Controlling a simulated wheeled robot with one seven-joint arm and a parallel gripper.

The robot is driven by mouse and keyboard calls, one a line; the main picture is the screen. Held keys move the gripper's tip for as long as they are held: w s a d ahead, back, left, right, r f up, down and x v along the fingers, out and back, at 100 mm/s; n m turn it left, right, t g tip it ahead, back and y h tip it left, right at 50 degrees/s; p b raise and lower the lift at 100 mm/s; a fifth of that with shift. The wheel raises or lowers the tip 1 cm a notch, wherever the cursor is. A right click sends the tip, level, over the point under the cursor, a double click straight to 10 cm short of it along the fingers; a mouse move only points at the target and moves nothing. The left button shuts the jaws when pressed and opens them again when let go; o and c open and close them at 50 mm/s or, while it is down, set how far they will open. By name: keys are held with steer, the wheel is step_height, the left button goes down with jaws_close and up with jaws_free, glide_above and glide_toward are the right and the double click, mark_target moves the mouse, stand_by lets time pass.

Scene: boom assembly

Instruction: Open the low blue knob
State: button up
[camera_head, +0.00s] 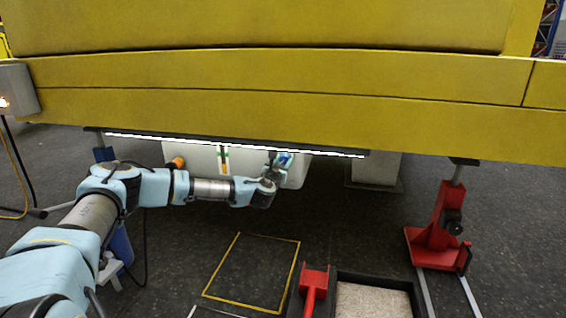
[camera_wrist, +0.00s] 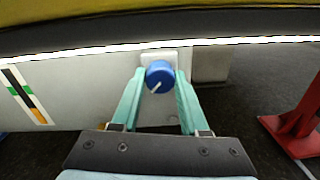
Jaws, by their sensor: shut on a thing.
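The low blue knob (camera_wrist: 159,75) sits on a pale mounting plate on the white tank (camera_wrist: 75,88) under the yellow boom. It has a light pointer line running toward its lower left. My gripper (camera_wrist: 160,84) is shut on the knob, with one teal finger on each side of it. In the head view my gripper (camera_head: 277,164) reaches in under the boom's edge at the tank's right end. The knob is small there and partly hidden by the fingers.
The yellow boom (camera_head: 270,78) with a lit strip (camera_head: 235,145) along its underside hangs just above my gripper. A red stand (camera_head: 436,228) is at the right. An orange cap (camera_head: 178,162) is on the tank's left. Below are a yellow floor outline (camera_head: 270,238), a red tool (camera_head: 314,280) and a tray (camera_head: 340,277).

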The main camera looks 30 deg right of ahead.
jaws_close()
